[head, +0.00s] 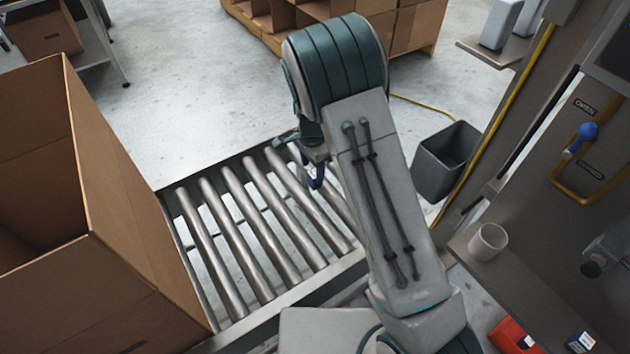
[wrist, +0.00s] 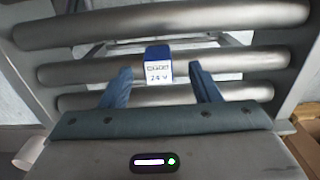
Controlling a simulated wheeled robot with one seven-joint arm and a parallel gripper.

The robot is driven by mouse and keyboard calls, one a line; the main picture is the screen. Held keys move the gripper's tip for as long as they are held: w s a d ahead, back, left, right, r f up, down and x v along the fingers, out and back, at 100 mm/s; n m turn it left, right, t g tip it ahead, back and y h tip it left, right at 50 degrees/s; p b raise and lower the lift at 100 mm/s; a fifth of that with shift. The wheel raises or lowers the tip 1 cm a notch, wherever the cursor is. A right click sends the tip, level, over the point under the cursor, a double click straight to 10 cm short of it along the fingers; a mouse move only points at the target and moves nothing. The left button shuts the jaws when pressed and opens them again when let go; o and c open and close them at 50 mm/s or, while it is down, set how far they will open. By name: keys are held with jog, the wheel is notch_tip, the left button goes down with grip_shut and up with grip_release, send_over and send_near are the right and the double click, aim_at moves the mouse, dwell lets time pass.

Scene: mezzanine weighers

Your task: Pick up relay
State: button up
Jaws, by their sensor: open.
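A small blue and white block marked "24 V", which looks like the relay (wrist: 159,70), is at the roller conveyor in the wrist view. My gripper (wrist: 160,78) is open, with one blue finger on each side of the relay and a visible gap to it on both sides. I cannot tell how far the fingertips are above or short of it. In the head view my gripper (head: 316,176) hangs over the rollers, partly hidden by my arm.
Metal rollers (head: 240,235) run under my gripper. A large open carton (head: 130,215) stands at left. A grey bin (head: 445,165) is at right.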

jog(key=f, duration=0.2)
jog(key=f+b, duration=0.1)
jog(key=f, duration=0.2)
jog(key=shift+w+d+f+b, duration=0.1)
jog(key=shift+d+f+b, duration=0.25)
jog(key=shift+b, duration=0.05)
jog(key=shift+r, duration=0.1)
jog(key=c, duration=1.2)
jog(key=shift+o, duration=0.2)
